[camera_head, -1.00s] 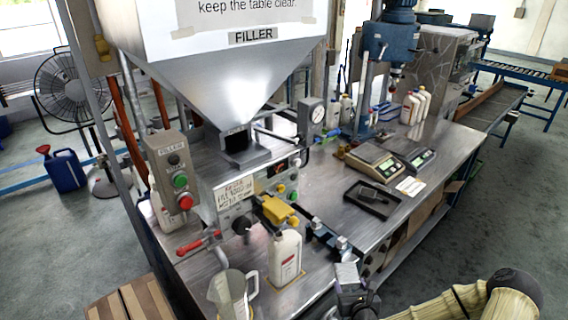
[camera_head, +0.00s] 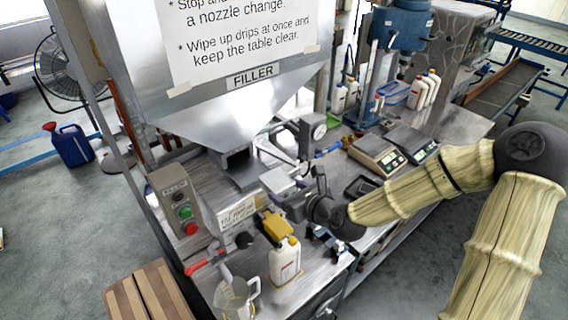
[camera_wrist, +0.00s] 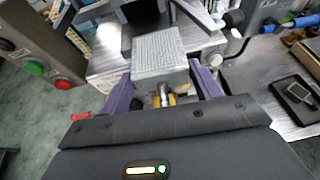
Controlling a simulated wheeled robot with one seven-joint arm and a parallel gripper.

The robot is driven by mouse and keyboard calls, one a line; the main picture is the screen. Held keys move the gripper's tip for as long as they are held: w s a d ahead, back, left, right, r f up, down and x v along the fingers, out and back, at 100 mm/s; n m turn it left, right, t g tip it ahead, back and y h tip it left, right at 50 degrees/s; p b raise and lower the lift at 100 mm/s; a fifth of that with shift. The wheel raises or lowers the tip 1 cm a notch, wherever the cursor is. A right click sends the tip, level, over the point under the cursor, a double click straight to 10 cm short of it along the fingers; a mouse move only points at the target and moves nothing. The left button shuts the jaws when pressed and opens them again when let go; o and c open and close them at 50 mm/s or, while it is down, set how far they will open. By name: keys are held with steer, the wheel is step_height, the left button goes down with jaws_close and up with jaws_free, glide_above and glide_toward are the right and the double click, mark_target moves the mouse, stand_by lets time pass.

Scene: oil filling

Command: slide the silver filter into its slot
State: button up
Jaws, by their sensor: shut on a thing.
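The silver filter (camera_head: 279,182) is a small box with a fine mesh top. In the wrist view the filter (camera_wrist: 160,52) sits between the two purple fingers of my gripper (camera_wrist: 165,82), which is shut on it. In the head view my gripper (camera_head: 303,193) holds it above the filler bench, to the right of the hopper outlet. The slot (camera_head: 236,160) looks to be the dark opening under the hopper cone; it also shows at the top of the wrist view (camera_wrist: 143,12), beyond the filter. The filter is apart from this opening.
A button box (camera_head: 177,203) stands left of the outlet. A yellow-capped white bottle (camera_head: 285,262) and a clear jug (camera_head: 236,298) stand in front. Scales (camera_head: 377,154) and a black tray (camera_head: 362,187) lie to the right.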

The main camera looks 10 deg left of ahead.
steer(key=r, duration=0.1)
steer(key=s+a+r, duration=0.1)
steer(key=shift+a+r, duration=0.3)
steer(key=shift+w+a+f, duration=0.1)
steer(key=shift+w+a, duration=0.05)
steer(key=shift+w, duration=0.05)
steer(key=b, duration=0.4)
glide_toward(244, 167)
steer(key=shift+w+a+f, duration=0.2)
steer(key=shift+w+a, duration=0.4)
steer(key=shift+w, duration=0.3)
steer(key=shift+w+a, duration=1.1)
steer(key=shift+a, duration=0.25)
steer(key=shift+w+a, duration=1.15)
steer(key=shift+a, duration=0.2)
steer(key=shift+a+r, duration=0.1)
steer(key=shift+r, duration=0.05)
steer(key=shift+w+r, duration=0.1)
